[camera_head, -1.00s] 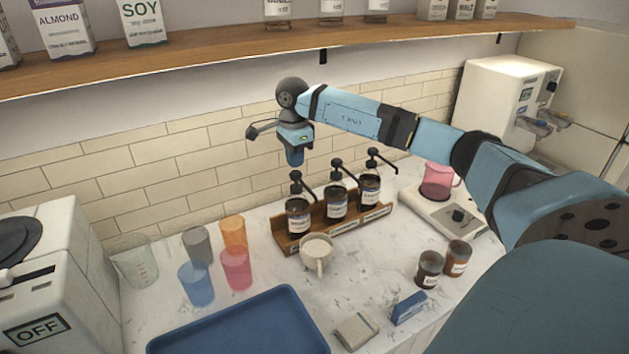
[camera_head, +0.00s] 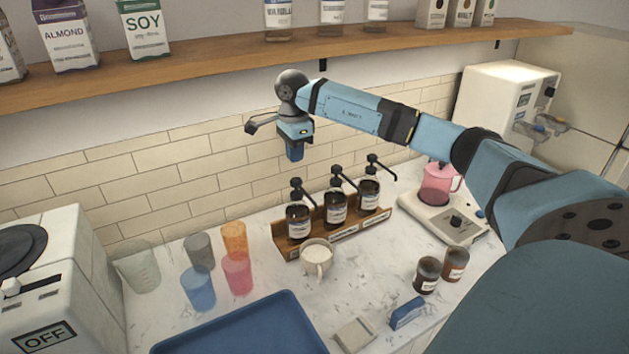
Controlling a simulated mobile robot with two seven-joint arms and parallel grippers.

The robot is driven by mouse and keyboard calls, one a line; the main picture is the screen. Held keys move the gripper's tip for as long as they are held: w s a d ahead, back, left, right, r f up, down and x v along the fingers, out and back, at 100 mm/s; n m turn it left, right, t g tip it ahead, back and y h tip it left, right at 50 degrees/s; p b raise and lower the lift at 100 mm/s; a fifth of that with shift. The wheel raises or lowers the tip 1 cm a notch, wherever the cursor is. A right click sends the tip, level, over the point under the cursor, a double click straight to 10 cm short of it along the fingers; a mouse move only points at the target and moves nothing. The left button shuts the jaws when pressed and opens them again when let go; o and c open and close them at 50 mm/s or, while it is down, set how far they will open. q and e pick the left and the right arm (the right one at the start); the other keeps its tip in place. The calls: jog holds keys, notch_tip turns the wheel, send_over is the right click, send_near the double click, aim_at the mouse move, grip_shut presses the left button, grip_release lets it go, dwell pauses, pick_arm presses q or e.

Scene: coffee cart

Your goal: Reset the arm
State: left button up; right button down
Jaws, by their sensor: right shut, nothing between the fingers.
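My right arm reaches in from the right of the head view, above the counter. My right gripper (camera_head: 295,153) is at its end, pointing down, shut and empty. It hangs in the air above the left pump bottle (camera_head: 297,222), touching nothing that I can see. My left arm and left gripper are not in the picture.
Pump bottles stand in a wooden rack (camera_head: 339,238) below the gripper, with a white cup (camera_head: 317,262) in front. Coloured cups (camera_head: 237,272) and a blue tray (camera_head: 240,335) are left. A wooden shelf (camera_head: 200,71) with cartons runs above. A pink pitcher (camera_head: 437,186) stands right.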

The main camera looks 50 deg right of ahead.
notch_tip(320, 180, up, 2)
jog(key=shift+r+p, duration=0.2)
jog(key=shift+p, duration=0.25)
